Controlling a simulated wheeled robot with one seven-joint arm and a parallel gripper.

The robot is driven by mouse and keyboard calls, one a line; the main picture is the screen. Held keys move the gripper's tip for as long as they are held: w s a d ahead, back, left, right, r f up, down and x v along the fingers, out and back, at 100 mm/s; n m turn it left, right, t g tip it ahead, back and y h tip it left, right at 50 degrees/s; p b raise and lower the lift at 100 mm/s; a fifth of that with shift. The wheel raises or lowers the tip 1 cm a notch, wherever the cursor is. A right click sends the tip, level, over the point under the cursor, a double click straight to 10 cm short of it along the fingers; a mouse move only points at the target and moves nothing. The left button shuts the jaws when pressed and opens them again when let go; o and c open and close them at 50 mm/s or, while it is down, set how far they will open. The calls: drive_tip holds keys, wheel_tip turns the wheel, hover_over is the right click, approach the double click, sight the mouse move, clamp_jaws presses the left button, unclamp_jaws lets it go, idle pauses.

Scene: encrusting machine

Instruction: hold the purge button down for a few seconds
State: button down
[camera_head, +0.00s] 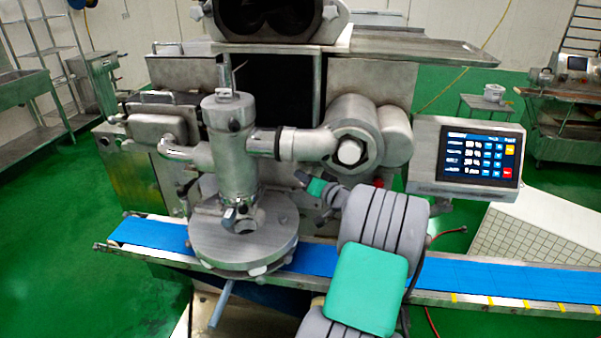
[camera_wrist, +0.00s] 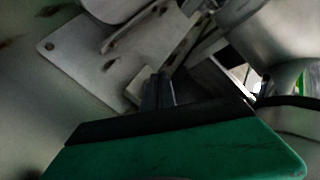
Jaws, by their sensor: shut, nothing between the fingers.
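The control panel (camera_head: 466,190) stands to the right of the machine, with a lit touchscreen (camera_head: 478,156) showing rows of blue and white keys and orange and red keys at its right edge. The labels are too small to read, so I cannot tell which button is the purge button. My gripper (camera_head: 300,176) is left of the panel, by the machine's front near the central cylinder (camera_head: 233,145), well apart from the screen. In the wrist view the narrow fingers (camera_wrist: 158,92) are together and empty, in front of grey metal plates (camera_wrist: 125,55). Whether they touch metal is unclear.
A blue conveyor belt (camera_head: 480,277) runs across below the panel and under the round metal disc (camera_head: 243,240). A thick horizontal pipe (camera_head: 307,145) and a round housing (camera_head: 352,130) sit close above my gripper. Open space lies before the screen.

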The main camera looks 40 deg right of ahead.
drive_tip(key=shift+w+d+r+b, duration=0.1)
drive_tip(key=shift+w+d+b, duration=0.15)
drive_tip(key=shift+d+b, duration=0.1)
idle(0.4)
drive_tip(key=shift+w+d+r, duration=0.1)
drive_tip(key=shift+d+r, duration=0.15)
drive_tip(key=shift+r, duration=0.2)
idle(3.0)
idle(0.4)
drive_tip(key=shift+a+f, duration=0.1)
drive_tip(key=shift+a, duration=0.05)
drive_tip(key=shift+s+a, duration=0.5)
drive_tip(key=shift+s, duration=0.1)
